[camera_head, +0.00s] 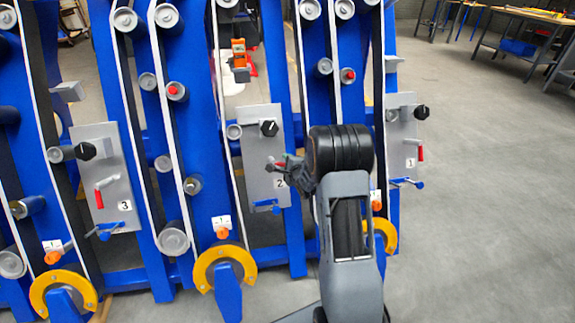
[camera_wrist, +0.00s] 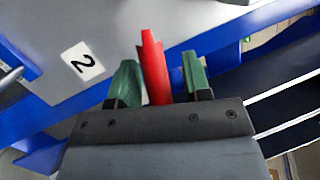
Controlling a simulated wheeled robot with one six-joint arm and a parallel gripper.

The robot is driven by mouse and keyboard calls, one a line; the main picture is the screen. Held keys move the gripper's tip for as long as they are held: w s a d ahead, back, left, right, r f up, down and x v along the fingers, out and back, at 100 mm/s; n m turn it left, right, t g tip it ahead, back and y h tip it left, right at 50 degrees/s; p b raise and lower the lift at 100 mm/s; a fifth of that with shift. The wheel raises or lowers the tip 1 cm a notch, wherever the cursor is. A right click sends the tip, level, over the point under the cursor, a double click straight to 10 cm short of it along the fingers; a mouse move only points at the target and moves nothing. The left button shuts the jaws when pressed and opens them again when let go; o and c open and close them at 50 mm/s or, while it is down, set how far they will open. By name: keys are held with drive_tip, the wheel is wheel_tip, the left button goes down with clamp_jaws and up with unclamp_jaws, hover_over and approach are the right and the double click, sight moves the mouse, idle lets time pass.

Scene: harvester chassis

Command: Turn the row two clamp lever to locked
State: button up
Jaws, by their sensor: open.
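The row two panel (camera_head: 258,140) is a grey plate marked 2, with a black knob near its top. Its red clamp lever (camera_wrist: 154,68) shows between my gripper's green fingers in the wrist view. In the head view only a small red part of it shows beside the fingers. My gripper (camera_wrist: 159,62) is open, with one finger on each side of the lever. Small gaps seem to show there, but I cannot tell whether either finger touches it. In the head view my gripper (camera_head: 292,170) is at the panel's right side, and my wrist hides part of the area.
Panel 3 (camera_head: 112,160) on the left and panel 1 (camera_head: 402,125) on the right have their own red levers and black knobs. Blue uprights, rollers and belts stand close around panel 2. Yellow half-rings (camera_head: 222,252) sit low in front. Open floor lies at right.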

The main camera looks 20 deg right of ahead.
drive_tip(key=shift+c, duration=0.2)
clamp_jaws()
idle(0.4)
